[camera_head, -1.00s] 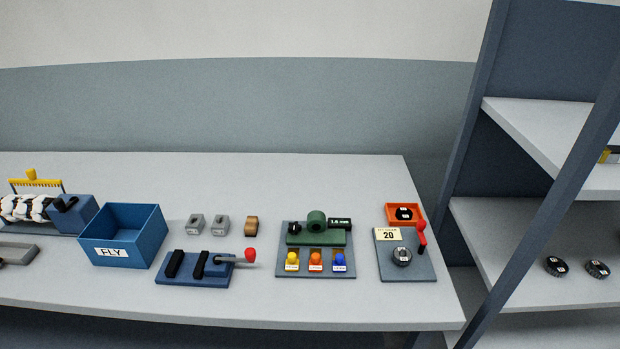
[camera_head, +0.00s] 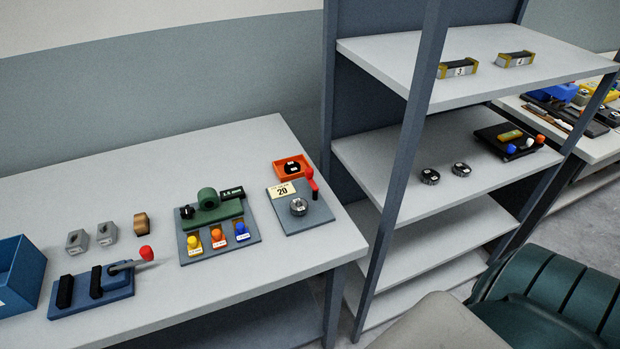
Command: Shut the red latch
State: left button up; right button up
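Two red-ended handles are in view, and I cannot tell which is the latch of the task. A red lever (camera_head: 312,182) stands upright at the right edge of a grey plate (camera_head: 313,218), which also carries a "20" card (camera_head: 283,191) and a dark round dial (camera_head: 298,207). A red-knobbed handle (camera_head: 147,253) lies out to the right from a blue block (camera_head: 93,297) with two black bars, nearer the left. Whether either is open or shut cannot be told. Neither of my grippers is in view.
The table (camera_head: 262,140) also holds a blue bin (camera_head: 20,275), grey blocks (camera_head: 77,241), a green device (camera_head: 208,208) with coloured knobs and an orange tray (camera_head: 291,168). A shelf rack (camera_head: 400,180) stands close right of it. A dark green seat (camera_head: 550,310) is at lower right.

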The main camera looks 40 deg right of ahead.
aim_at(309, 172)
jog(key=k+l+z, duration=0.1)
jog(key=l+z, duration=0.3)
jog(key=k+l+z, duration=0.1)
jog(key=l+z, duration=1)
